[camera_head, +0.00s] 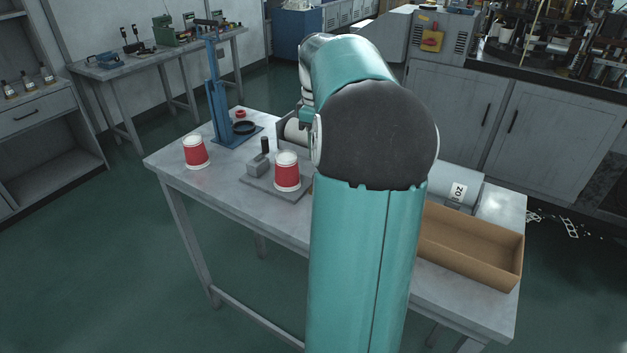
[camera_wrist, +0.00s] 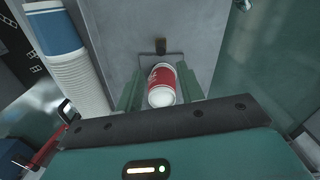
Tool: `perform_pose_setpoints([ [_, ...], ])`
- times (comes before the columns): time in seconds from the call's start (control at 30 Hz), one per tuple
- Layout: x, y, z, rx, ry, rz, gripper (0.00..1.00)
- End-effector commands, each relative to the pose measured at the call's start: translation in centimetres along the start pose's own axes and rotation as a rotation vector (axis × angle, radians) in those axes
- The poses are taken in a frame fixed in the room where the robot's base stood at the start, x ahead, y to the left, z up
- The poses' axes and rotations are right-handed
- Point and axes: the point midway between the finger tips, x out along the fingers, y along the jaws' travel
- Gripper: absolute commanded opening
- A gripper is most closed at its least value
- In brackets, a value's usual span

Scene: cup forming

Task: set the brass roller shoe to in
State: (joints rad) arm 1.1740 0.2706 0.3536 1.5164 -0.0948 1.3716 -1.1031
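I cannot clearly make out a brass shoe. A small grey block with a dark upright knob (camera_head: 264,146) sits on a flat grey plate (camera_head: 256,186) on the table, beside a red-and-white cup (camera_head: 287,172). In the wrist view, a small dark brownish part (camera_wrist: 160,46) shows just beyond the cup (camera_wrist: 161,82); it may be the same knob. My gripper (camera_wrist: 160,88) has its two teal fingers apart, one on each side of the cup in the picture. I cannot tell whether they touch it. In the head view my arm hides the fingertips.
Another red-and-white cup (camera_head: 195,152) stands to the left, near a blue upright stand (camera_head: 218,110). A grey cylinder (camera_head: 455,184) and an open brown box (camera_head: 470,244) are on the right of the table. A tall white-and-blue stack (camera_wrist: 75,62) lies left of my fingers.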

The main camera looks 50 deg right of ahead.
Motion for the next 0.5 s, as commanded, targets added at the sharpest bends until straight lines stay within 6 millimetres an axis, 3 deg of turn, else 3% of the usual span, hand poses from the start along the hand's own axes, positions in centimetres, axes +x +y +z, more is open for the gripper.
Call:
perform_pose_setpoints([
  [0.5, 9.9, 0.2, -0.3, 0.0, 0.0, -0.003, 0.38],
])
